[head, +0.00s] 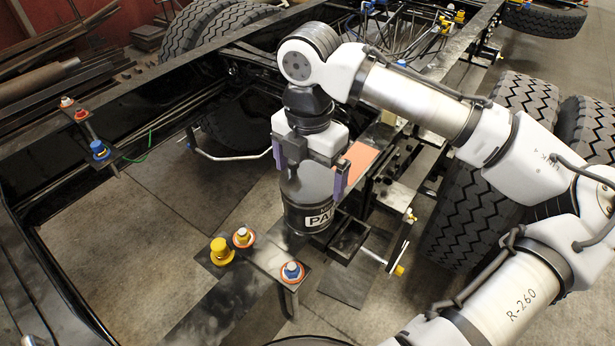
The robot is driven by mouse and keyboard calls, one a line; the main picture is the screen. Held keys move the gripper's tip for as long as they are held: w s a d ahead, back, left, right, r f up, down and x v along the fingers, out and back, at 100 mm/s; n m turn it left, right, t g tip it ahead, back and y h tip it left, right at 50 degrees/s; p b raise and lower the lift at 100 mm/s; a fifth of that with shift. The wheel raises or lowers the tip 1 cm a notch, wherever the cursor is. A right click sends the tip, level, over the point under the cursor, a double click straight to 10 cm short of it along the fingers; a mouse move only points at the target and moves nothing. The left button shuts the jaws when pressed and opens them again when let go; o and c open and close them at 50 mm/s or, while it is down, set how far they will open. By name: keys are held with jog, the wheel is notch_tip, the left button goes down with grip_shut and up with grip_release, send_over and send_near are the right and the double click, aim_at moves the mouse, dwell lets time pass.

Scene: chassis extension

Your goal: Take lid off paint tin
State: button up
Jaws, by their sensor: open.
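The paint tin (306,216) stands upright near the middle of the head view, dark with a pale label whose visible letters start "PA". A round grey surface, which looks like its lid (314,186), shows on top. My gripper (314,183) points down over the tin. Its two purple-grey fingers are apart, one to the left and one to the right of the lid. I cannot tell whether either finger touches the lid. The back part of the tin's top is hidden behind my gripper.
An orange-red flat piece (357,158) lies just right of my gripper. A yellow knob (221,250) and bolts with orange and blue caps (292,271) stand in front of the tin. Black chassis rails and large tyres (484,200) surround the area.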

aim_at(308, 181)
jog(key=shift+c, duration=0.4)
jog(key=c, duration=0.6)
jog(key=shift+o, duration=0.2)
jog(key=shift+r, duration=0.1)
notch_tip(308, 181, up, 20)
jog(key=shift+b, duration=0.35)
